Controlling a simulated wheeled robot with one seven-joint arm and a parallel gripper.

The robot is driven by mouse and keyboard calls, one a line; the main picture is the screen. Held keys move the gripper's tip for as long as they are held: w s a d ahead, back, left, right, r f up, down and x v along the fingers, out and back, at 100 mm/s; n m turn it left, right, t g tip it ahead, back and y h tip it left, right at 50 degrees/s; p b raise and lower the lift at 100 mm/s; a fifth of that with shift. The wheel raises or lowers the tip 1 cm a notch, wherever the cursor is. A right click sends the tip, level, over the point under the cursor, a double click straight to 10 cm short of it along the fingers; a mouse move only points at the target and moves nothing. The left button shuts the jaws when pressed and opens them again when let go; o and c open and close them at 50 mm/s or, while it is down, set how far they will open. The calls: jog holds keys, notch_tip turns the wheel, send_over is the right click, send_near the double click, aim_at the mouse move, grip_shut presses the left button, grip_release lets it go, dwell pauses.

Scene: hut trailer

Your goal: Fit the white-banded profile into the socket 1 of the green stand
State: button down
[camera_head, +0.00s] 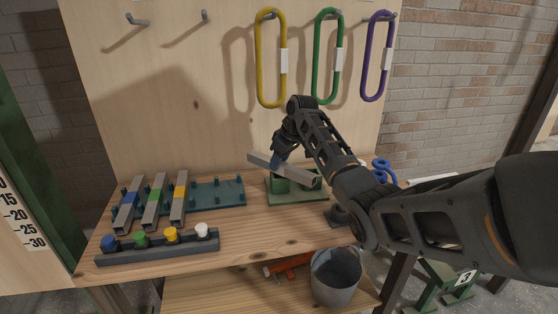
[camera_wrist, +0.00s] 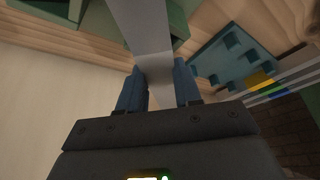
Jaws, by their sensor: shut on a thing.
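My gripper (camera_head: 279,156) has blue fingertips and is shut on a grey square profile (camera_head: 298,173), held near its middle. The profile is tilted, its right end lower, over the green stand (camera_head: 296,197) on the bench. I cannot tell whether it touches the stand. In the wrist view the profile (camera_wrist: 140,25) runs up from between the fingertips (camera_wrist: 160,82), with a paler stretch at the grip. The stand shows there at the top, beside the profile (camera_wrist: 178,18). The stand has raised green blocks; socket numbers are not readable.
Left of the stand, a teal pegged rack (camera_head: 222,192) holds profiles with blue, green and yellow bands. A grey holder (camera_head: 160,250) with coloured knobs lies in front. Rings (camera_head: 259,60) hang on the back panel. A bucket (camera_head: 336,277) stands below.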

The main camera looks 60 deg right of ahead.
jog(key=shift+f, duration=0.55)
jog(key=c, duration=0.8)
grip_release()
jog(key=shift+r, duration=0.25)
jog(key=v, duration=1.2)
jog(key=shift+r+b, duration=0.3)
jog(key=shift+b, duration=0.05)
